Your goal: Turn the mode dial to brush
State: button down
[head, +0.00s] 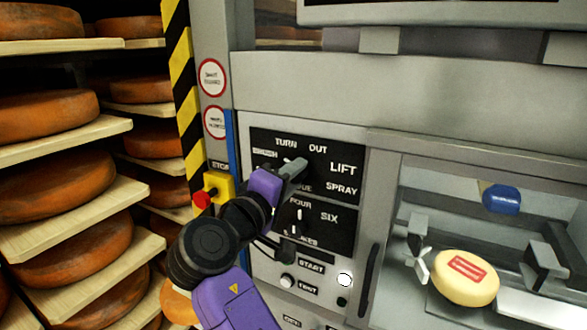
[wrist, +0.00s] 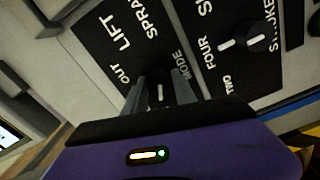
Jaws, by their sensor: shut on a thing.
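The mode dial (wrist: 159,94) is a dark knob with a white mark on the upper black panel (head: 325,152). In the head view, my gripper hides most of it. The labels TURN, OUT, LIFT and SPRAY are readable around it; BRUSH, at the panel's left, is partly legible. My gripper (head: 292,168) reaches the panel from the lower left. In the wrist view, its two fingers (wrist: 159,84) stand on either side of the dial and are shut on it. I cannot tell for sure which label the mark points to.
A strokes dial (wrist: 240,44) sits on the black panel below. A red stop button (head: 203,199) on a yellow box is close left of my arm. Shelves of cheese wheels (head: 45,115) fill the left. A cheese (head: 466,278) sits in the machine's bay at right.

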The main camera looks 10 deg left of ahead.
jog(key=shift+f+n, duration=0.15)
jog(key=shift+n, duration=0.25)
jog(key=c, duration=1)
grip_release()
jog(key=shift+s, duration=0.1)
jog(key=shift+b+v, duration=1.05)
jog(key=shift+v, duration=2.8)
jog(key=shift+a, duration=0.1)
